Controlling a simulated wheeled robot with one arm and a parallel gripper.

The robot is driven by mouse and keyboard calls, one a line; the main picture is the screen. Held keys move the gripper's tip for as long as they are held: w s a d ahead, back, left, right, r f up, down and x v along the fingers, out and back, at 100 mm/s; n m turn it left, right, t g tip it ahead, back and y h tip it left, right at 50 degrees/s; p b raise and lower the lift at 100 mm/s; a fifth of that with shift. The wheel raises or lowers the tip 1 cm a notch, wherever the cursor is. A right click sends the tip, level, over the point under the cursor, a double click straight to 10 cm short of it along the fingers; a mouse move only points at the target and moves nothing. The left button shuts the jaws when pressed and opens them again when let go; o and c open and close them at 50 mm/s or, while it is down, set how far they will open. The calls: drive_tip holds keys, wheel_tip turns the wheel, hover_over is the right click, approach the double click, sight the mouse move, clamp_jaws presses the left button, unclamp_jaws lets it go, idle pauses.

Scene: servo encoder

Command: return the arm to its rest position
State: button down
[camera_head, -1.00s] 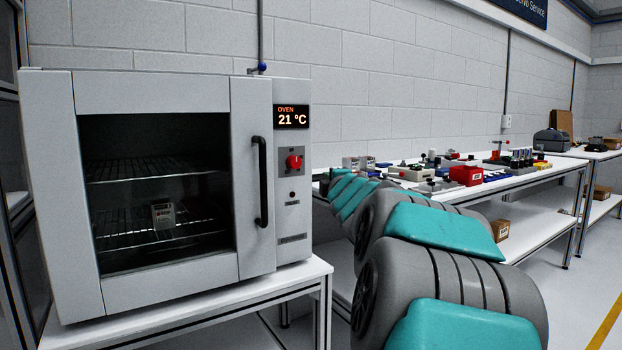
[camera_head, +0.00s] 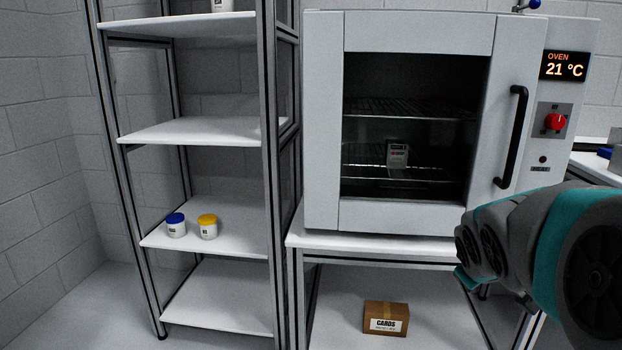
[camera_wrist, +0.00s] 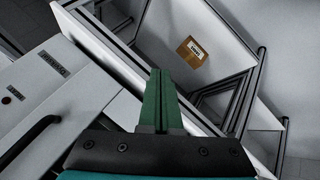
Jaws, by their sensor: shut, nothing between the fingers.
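My gripper (camera_wrist: 160,100) shows in the wrist view as two green fingers pressed together, shut and empty. It points down past the oven's front edge, with the oven's handle at the left and the table's lower shelf beyond. In the head view my grey and teal arm is at the right, in front of the oven's lower right corner; the gripper itself is not seen there. The oven (camera_head: 325,120) has its door closed, and its display reads 21 °C. A small pale labelled item (camera_head: 397,155) sits on the lower rack inside, behind the glass.
A cardboard box (camera_head: 386,318) labelled CARDS lies on the shelf under the oven table (camera_head: 370,243). An open shelf rack (camera_head: 190,130) stands left of the oven, with a blue-lidded jar (camera_head: 176,226) and a yellow-lidded jar (camera_head: 208,228). The floor at the left is clear.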

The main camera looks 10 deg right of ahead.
drive_tip(key=s+a+f+m+g+y, duration=0.1)
drive_tip(key=s+a+f+g, duration=0.1)
drive_tip(key=s+a+f, duration=0.2)
drive_tip(key=s+a+f+m+g+y, duration=0.1)
drive_tip(key=s+a+f+g+y, duration=0.1)
drive_tip(key=s+a, duration=0.9)
drive_tip(key=s+a+f+g+y, duration=0.2)
drive_tip(key=s+a+f+g, duration=0.2)
drive_tip(key=s+a+f, duration=0.2)
drive_tip(key=s+a, duration=0.2)
drive_tip(key=s, duration=0.1)
drive_tip(key=shift+s+a+f+m, duration=0.15)
drive_tip(key=shift+f+m, duration=0.15)
drive_tip(key=shift+m, duration=0.1)
